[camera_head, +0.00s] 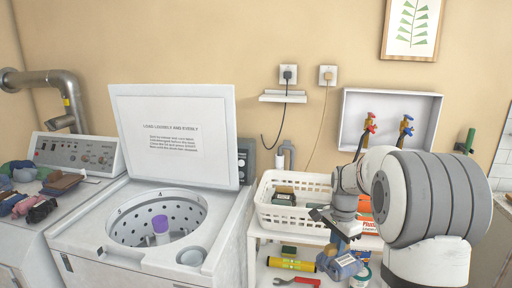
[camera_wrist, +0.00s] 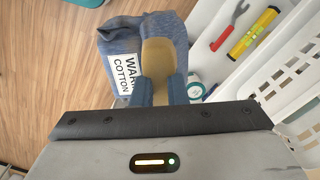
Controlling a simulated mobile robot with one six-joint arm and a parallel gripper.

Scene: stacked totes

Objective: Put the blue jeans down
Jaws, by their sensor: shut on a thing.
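The blue jeans (camera_head: 343,266) are a folded blue bundle with a white label. My gripper (camera_head: 342,238) is shut on them from above, and they hang at the front of the white cart. In the wrist view the jeans (camera_wrist: 128,42) are at the fingertips of my gripper (camera_wrist: 160,88), and the label reads "WARM COTTON". A tan piece (camera_wrist: 158,58) shows between the fingers and covers part of the jeans. Wooden floor shows to the left of the jeans in that view.
A washer (camera_head: 85,232) stands open, its drum (camera_head: 128,226) empty around a purple-topped post. A white basket (camera_head: 275,217) on the cart holds dark items. Clothes (camera_head: 40,208) lie on the left machine. A yellow level (camera_head: 291,264) and red wrench (camera_head: 296,281) lie on the lower shelf.

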